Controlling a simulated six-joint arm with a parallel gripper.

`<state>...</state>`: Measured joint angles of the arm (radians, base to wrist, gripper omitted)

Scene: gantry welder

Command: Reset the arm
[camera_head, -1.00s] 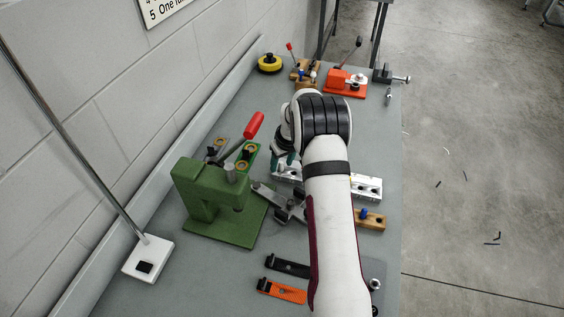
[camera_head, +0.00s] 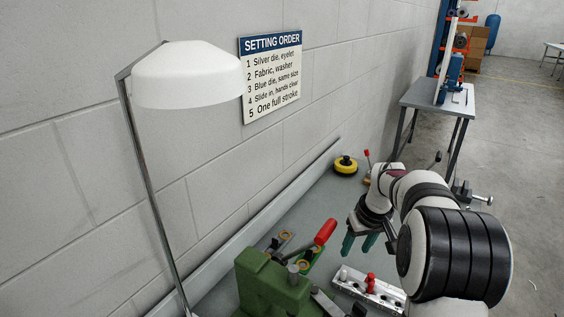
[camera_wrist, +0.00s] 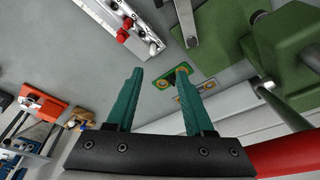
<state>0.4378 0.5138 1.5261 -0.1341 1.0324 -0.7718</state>
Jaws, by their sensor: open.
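My gripper (camera_head: 359,243) is in the head view, above the bench and behind the silver block with the red knob. Its two teal fingers point down. In the wrist view, my gripper (camera_wrist: 160,100) shows its teal fingers spread apart with nothing between them. The bench top shows beyond the fingers. My arm is bent, and its large black-banded joint fills the right of the head view, hiding part of the bench.
A green press (camera_head: 268,284) with a red handle (camera_head: 326,231) stands left of my gripper. A silver block (camera_head: 360,290) with a red knob lies below it. A yellow-black round thing (camera_head: 345,165) sits at the far end. A lamp (camera_head: 188,75) stands at left.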

